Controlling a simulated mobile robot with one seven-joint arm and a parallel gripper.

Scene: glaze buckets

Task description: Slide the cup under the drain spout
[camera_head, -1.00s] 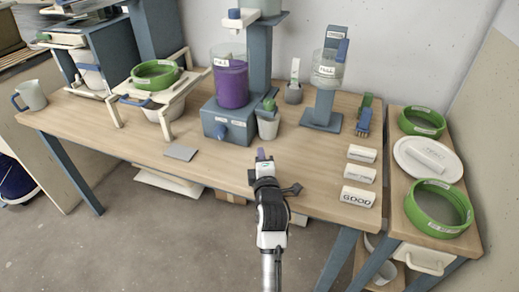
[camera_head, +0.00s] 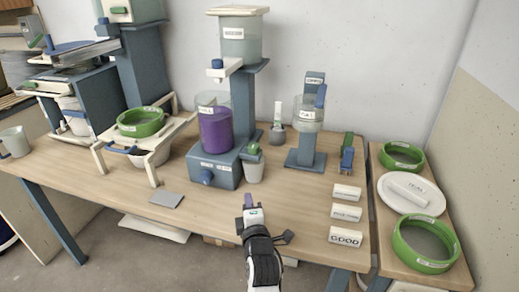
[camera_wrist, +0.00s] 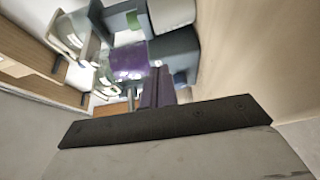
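A small pale cup (camera_head: 254,169) stands on the bench against the right side of a blue base (camera_head: 214,170). A green part (camera_head: 253,150) sits at the cup's top; I cannot tell whether it is the drain spout. The base carries a clear vessel of purple liquid (camera_head: 215,130), which also shows in the wrist view (camera_wrist: 129,60). My gripper (camera_head: 249,201) is empty at the bench's front edge, nearer to me than the cup and apart from it. Its purple fingers (camera_wrist: 158,88) look close together in the wrist view.
A grey mug (camera_head: 15,142) stands at the far left. A grey tile (camera_head: 167,199) lies on the front of the bench. Several white labelled blocks, one a GOOD block (camera_head: 346,237), lie at the right. A clear vessel on a stand (camera_head: 306,115) is behind. Bench between tile and blocks is mostly clear.

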